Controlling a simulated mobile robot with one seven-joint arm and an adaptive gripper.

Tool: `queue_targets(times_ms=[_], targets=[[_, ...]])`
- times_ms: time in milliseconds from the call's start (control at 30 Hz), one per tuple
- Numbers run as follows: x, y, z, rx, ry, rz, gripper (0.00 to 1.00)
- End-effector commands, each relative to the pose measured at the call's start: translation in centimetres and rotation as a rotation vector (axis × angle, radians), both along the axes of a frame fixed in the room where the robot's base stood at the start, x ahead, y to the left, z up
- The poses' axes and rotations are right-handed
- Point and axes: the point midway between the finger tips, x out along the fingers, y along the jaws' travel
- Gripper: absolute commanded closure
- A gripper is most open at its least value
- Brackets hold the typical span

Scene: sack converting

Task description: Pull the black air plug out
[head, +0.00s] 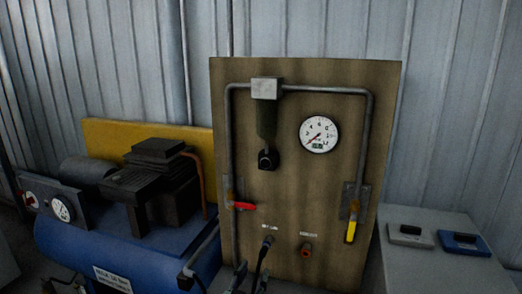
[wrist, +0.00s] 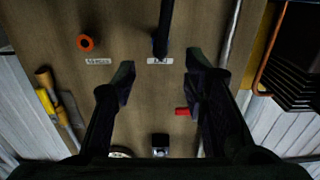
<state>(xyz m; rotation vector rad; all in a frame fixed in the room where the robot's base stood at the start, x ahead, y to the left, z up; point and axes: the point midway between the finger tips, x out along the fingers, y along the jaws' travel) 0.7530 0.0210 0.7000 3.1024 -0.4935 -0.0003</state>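The black air plug (head: 267,242) sits low on the brown board, right of the red-handled valve, with a dark hose hanging from it. In the wrist view, where the board appears upside down, the plug (wrist: 160,42) is at the top centre with its hose running up out of frame. My gripper (wrist: 159,75) is open and empty, its two dark fingers spread on either side of the plug's line. The fingertips show lower in the picture than the plug, and neither appears to touch it.
An orange-ringed socket (head: 306,249) is right of the plug. The board (head: 330,210) carries pipes, a gauge (head: 319,134), a red valve handle (head: 243,206) and a yellow one (head: 351,231). A blue compressor (head: 120,245) stands left; a grey bench (head: 425,275) is right.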

Motion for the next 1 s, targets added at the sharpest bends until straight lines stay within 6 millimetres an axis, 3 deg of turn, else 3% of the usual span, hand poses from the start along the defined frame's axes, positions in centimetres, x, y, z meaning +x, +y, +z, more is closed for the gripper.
queue_targets(times_ms=[267,700,1000], targets=[[1.5,-0.5,0.2,0.0,0.0,-0.001,0.6],[7.2,-2.3,0.0,0.001,-0.003,0.001,0.6],[8.6,-2.8,0.0,0.0,0.0,0.001,0.6]])
